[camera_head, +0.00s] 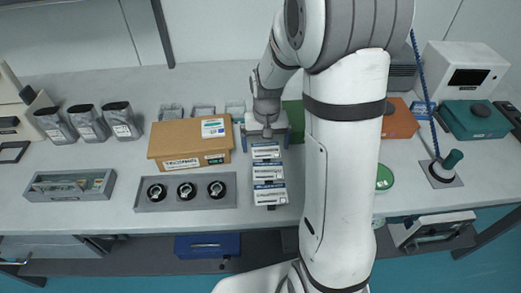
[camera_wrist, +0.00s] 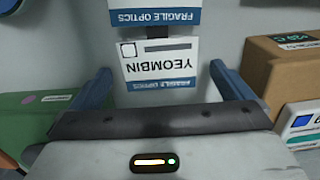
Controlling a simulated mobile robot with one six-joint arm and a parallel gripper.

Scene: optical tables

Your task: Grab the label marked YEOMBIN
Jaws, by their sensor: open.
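The white label marked YEOMBIN (camera_wrist: 158,62) has a blue FRAGILE OPTICS band and lies between the two blue fingers of my gripper (camera_wrist: 161,75) in the wrist view. The fingers are open, apart from the label on both sides. Its lettering appears upside down. A second label (camera_wrist: 155,17) with a blue band is just beyond it. In the head view, three labels stand in a column; the farthest label (camera_head: 266,152), just below my gripper (camera_head: 267,136), appears to be the YEOMBIN one, though its text is too small to read.
A cardboard box (camera_head: 180,142) stands left of the labels; it also shows at right in the wrist view (camera_wrist: 285,65). A green box (camera_wrist: 35,120) is on the other side. A grey tray (camera_head: 160,204) with three round dark parts lies in front of the cardboard box.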

